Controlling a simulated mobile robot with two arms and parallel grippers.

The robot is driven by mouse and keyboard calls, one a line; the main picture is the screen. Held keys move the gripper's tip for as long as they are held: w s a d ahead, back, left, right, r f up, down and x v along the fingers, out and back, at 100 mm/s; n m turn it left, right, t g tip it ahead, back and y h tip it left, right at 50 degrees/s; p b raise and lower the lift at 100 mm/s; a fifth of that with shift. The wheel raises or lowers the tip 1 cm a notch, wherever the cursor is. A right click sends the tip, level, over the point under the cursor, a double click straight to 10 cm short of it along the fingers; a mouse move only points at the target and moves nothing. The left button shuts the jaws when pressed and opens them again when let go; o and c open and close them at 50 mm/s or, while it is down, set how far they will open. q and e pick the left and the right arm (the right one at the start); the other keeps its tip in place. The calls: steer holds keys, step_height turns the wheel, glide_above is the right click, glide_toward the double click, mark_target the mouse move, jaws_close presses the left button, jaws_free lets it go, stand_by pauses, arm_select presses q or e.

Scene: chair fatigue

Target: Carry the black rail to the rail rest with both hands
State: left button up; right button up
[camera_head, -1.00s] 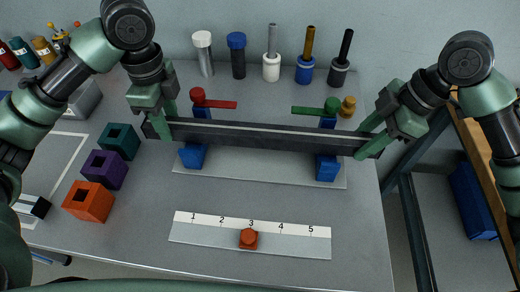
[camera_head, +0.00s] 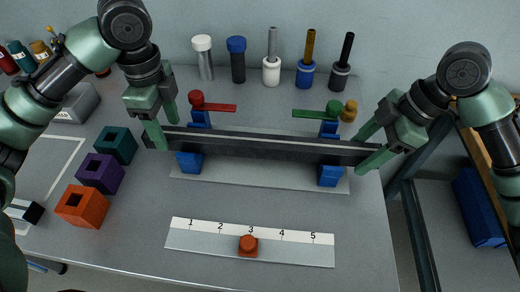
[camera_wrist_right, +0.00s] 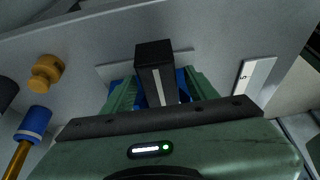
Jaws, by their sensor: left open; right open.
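The black rail (camera_head: 255,146) lies level across the two blue supports of the rail rest, which stand on a pale base plate (camera_head: 255,172). The left support (camera_head: 190,162) and right support (camera_head: 330,176) show below the rail. My left gripper (camera_head: 164,128) is open, its fingers spread either side of the rail's left end. My right gripper (camera_head: 360,156) is open around the right end. In the right wrist view, the rail end (camera_wrist_right: 155,65) stands between the spread fingers, with blue support behind it. The exact seating in the supports is partly hidden.
A red-knobbed lever (camera_head: 197,98) and a green-knobbed lever (camera_head: 333,107) stand behind the rail. A numbered strip (camera_head: 190,240) with an orange knob (camera_head: 248,246) lies in front. Several coloured square blocks (camera_head: 82,207) stand left, and several cylindrical tools (camera_head: 237,58) at the back.

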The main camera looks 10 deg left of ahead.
arm_select(q)
step_height(320, 180, up, 10)
arm_select(e)
steer(key=v, duration=1.2)
arm_select(q)
steer(key=shift+r, duration=0.15)
